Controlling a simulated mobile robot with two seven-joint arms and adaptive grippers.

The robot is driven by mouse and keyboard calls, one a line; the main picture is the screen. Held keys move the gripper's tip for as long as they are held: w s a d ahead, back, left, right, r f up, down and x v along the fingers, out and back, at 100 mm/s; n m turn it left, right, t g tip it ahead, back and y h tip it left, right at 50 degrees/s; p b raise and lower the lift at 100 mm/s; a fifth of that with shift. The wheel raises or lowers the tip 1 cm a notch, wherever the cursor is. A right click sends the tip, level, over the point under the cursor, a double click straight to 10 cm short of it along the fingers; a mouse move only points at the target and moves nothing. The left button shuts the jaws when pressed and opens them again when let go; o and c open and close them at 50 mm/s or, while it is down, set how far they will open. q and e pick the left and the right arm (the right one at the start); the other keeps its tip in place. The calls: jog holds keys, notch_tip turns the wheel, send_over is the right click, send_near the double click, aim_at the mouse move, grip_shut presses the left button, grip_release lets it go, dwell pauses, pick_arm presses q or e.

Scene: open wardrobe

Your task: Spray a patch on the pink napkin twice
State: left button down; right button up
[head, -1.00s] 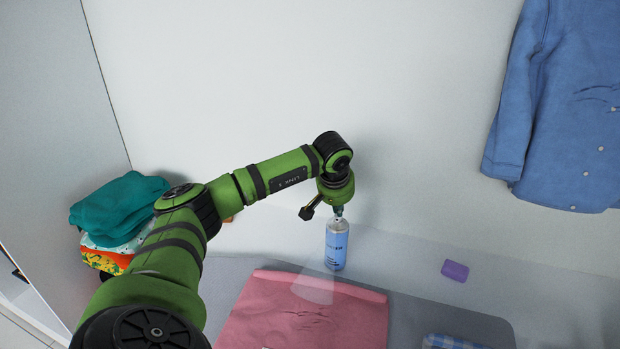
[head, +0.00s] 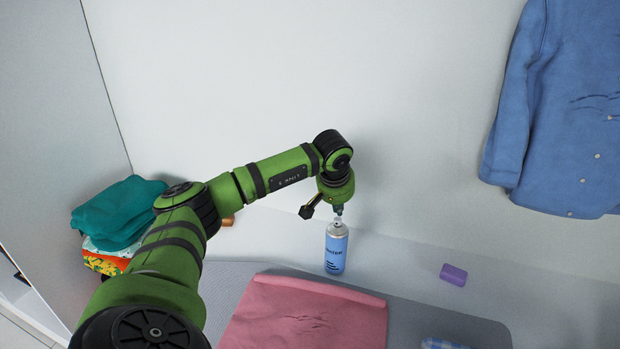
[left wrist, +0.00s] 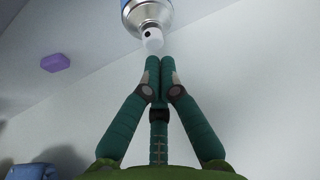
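The pink napkin (head: 265,312) lies on the grey mat, with thin dark crease-like marks (head: 303,322) on it. A blue spray bottle (head: 336,254) with a silver top and white nozzle stands upright behind the napkin's far edge. My left gripper (head: 338,211) points down right over the nozzle. In the left wrist view, its fingertips (left wrist: 160,62) are together, and the nozzle (left wrist: 152,40) is at or just beyond them; I cannot tell whether they touch. No mist shows now. My right gripper is out of view.
A purple block (head: 454,274) lies right of the bottle. Folded clothes (head: 117,215) are stacked at the left wall. A blue shirt (head: 560,110) hangs at the right. A blue checked cloth (head: 450,344) shows at the bottom edge.

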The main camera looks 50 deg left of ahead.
pick_arm(q)
jog(key=shift+f, duration=0.1)
jog(key=shift+f+b, duration=0.7)
jog(key=shift+f, duration=0.25)
jog(key=shift+r+p, duration=0.9)
jog(key=shift+r, duration=0.2)
notch_tip(320, 180, up, 6)
jog(key=p, duration=0.4)
jog(key=shift+p, duration=0.4)
